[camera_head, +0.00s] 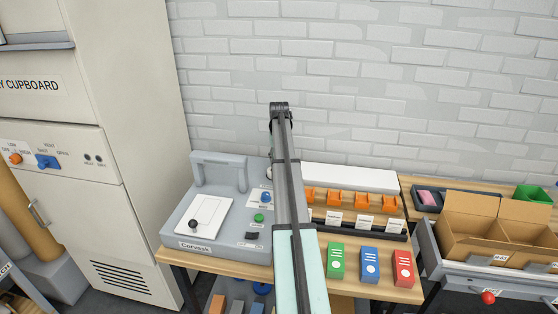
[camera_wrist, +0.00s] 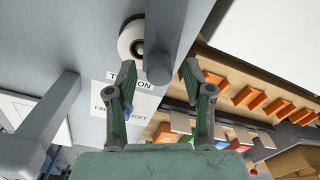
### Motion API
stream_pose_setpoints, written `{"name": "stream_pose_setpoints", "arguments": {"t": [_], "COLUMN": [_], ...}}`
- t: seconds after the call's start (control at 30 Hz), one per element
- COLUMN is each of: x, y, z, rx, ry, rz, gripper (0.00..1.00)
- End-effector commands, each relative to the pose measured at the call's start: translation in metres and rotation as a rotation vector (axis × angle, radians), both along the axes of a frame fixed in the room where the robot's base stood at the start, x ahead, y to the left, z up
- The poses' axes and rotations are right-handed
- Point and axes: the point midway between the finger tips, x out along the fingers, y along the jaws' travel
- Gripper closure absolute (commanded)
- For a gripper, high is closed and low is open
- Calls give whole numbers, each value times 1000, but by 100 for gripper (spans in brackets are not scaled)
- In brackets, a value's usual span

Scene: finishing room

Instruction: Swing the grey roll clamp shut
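The grey roll clamp (camera_wrist: 158,62) shows in the wrist view as a rounded grey bar beside a white roll (camera_wrist: 131,38) on the grey machine. My gripper (camera_wrist: 150,80) is open. Its two fingers stand apart, one on each side of the clamp's rounded end, and I cannot tell whether either touches it. In the head view the grey machine (camera_head: 181,226) stands at the left end of the bench, and my arm hides its right part. The clamp and my gripper cannot be made out there.
A grey arch (camera_head: 219,157) rises from the machine. Orange holders (camera_head: 361,199) and green, blue and red boxes (camera_head: 370,264) stand to its right. An open cardboard box (camera_head: 470,224) sits in a drawer farther right. A tall cupboard (camera_head: 130,90) stands at left.

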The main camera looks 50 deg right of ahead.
Motion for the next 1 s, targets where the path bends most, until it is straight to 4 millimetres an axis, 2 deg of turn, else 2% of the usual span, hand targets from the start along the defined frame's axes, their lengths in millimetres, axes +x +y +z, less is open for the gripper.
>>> {"name": "stream_pose_setpoints", "arguments": {"t": [0.17, 0.33, 0.8, 1.0], "x": [0, 1, 1, 1], "y": [0, -1, -1, 0], "z": [2, 16, 100, 118], "rx": [-1, -1, -1, -1], "ry": [-1, -2, -2, -1], "rz": [0, 1, 0, 0], "gripper": [48, 48, 48, 48]}}
